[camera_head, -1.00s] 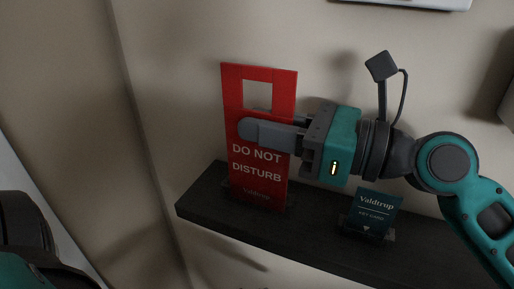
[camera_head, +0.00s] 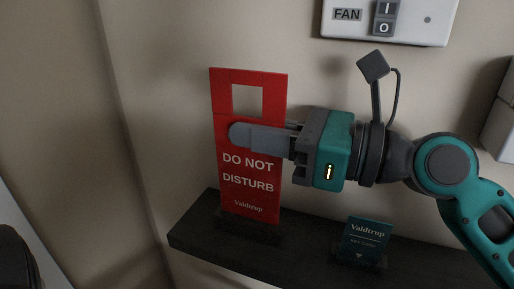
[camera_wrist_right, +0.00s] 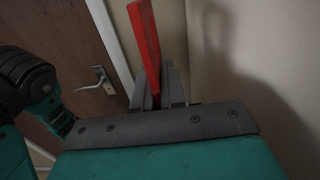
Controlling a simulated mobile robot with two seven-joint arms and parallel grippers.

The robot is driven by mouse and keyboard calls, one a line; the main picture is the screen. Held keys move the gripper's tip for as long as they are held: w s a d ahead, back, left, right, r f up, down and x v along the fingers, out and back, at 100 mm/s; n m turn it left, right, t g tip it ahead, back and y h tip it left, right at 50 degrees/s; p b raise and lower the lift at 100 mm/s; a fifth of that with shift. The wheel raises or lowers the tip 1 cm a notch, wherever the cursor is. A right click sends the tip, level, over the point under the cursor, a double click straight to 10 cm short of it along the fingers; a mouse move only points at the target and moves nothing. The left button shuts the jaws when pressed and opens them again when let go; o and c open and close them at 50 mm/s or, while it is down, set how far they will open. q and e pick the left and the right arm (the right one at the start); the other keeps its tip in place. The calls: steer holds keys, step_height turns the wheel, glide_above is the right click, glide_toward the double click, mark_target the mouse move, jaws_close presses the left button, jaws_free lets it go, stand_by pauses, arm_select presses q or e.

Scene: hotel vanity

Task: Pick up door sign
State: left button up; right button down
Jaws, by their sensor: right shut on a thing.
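The door sign (camera_head: 247,172) is a red upright panel with a square hole near its top and white "DO NOT DISTURB" lettering. My right gripper (camera_head: 243,133) comes from the right and is shut on the sign, below the hole. One finger lies across the front; the other is mostly hidden behind the panel. The sign's lower edge is at the dark stand (camera_head: 249,232) on the shelf; I cannot tell whether they touch. In the right wrist view the red sign (camera_wrist_right: 146,40) shows edge-on between the fingers (camera_wrist_right: 158,88). My left gripper is not in view.
A black wall shelf (camera_head: 300,262) runs under the sign. A teal key card (camera_head: 366,238) stands in a holder to the right. A fan switch panel (camera_head: 410,18) is on the wall above. The right wrist view shows a brown door (camera_wrist_right: 50,35) with a handle.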

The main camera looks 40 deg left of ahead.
steer(key=s+d+p, duration=0.3)
steer(key=s+d, duration=0.1)
steer(key=s, duration=1.3)
steer(key=shift+s+p, duration=0.25)
steer(key=shift+p, duration=0.1)
steer(key=shift+d, duration=0.1)
